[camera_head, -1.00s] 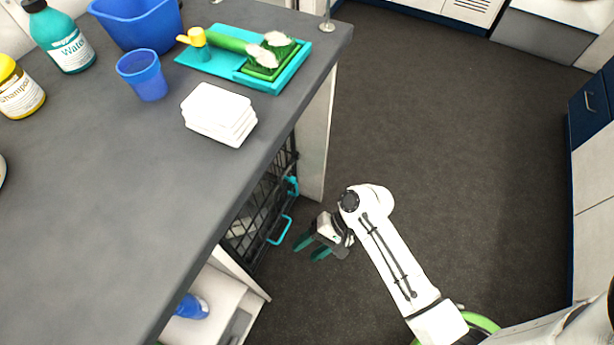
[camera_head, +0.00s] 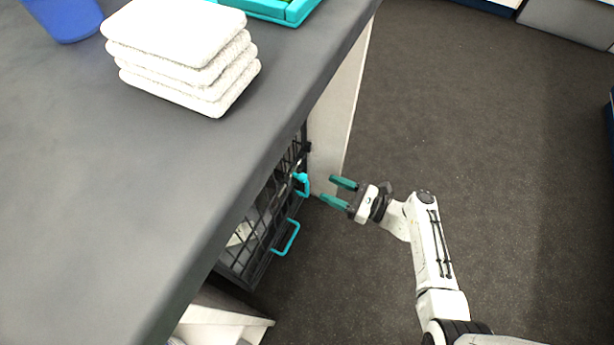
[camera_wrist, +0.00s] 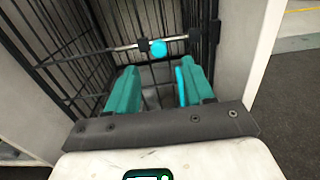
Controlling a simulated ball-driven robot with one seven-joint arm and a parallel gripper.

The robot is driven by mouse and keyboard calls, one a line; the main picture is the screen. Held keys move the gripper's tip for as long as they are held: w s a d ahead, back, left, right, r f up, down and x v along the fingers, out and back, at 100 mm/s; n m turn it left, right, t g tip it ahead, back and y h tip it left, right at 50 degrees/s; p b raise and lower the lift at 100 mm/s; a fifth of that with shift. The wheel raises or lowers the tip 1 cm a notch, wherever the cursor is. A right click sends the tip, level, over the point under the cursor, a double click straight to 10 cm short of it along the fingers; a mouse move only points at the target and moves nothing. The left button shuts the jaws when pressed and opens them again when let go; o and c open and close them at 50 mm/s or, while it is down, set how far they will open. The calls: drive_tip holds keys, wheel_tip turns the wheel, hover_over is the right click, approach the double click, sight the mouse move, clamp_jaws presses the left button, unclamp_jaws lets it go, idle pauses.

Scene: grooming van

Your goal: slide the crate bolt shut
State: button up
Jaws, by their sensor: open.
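The black barred crate (camera_head: 259,262) stands under the counter. Its bolt is a thin metal rod (camera_wrist: 125,48) running across the bars in the wrist view, with a round teal knob (camera_wrist: 159,48). The teal knob (camera_head: 301,184) also shows at the crate's right side in the head view. A teal pull handle (camera_head: 287,238) sits lower on the crate front. My gripper (camera_head: 338,192) is open and empty, just right of the knob and apart from it. In the wrist view the knob lies beyond and between my green fingertips (camera_wrist: 159,72). I cannot tell whether the rod enters the right bracket (camera_wrist: 224,29).
The grey counter (camera_head: 120,210) overhangs the crate, with stacked white towels (camera_head: 182,50) on top. A pale panel (camera_head: 338,125) stands right of the crate. Open dark floor (camera_head: 480,130) lies to the right. A white shelf (camera_head: 225,322) is below left.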

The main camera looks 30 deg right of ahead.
sight(303, 178)
drive_tip(key=b+x, duration=0.2)
drive_tip(key=x, duration=0.7)
drive_tip(key=shift+a+b, duration=0.15)
drive_tip(key=shift+b, duration=0.25)
clamp_jaws()
